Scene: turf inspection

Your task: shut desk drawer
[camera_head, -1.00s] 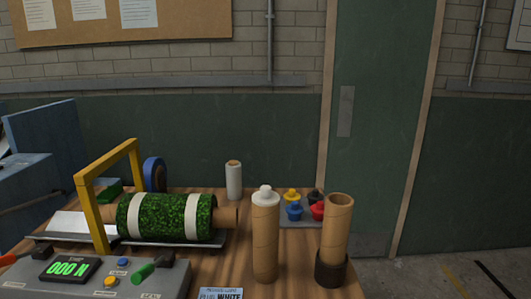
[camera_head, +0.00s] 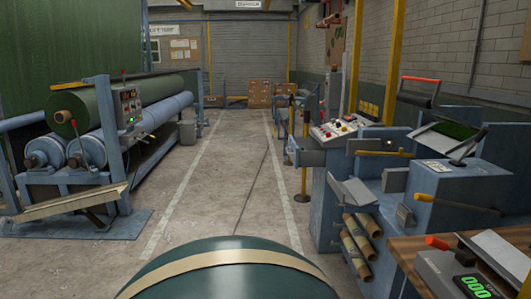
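A blue-grey control desk (camera_head: 334,131) with coloured buttons on its sloped top stands right of the aisle, in the middle distance. A box-like part (camera_head: 306,154) juts out from its aisle side and looks like a pulled-out drawer, but it is too small to be sure. Neither of my grippers shows in the head view. Nothing is seen touching the desk.
A clear concrete aisle (camera_head: 225,170) runs ahead between white lines. A roll machine (camera_head: 105,125) stands left. Blue test machines (camera_head: 445,185) and a wooden bench (camera_head: 405,250) stand right. A dark green rounded object with a tan band (camera_head: 230,270) fills the bottom centre.

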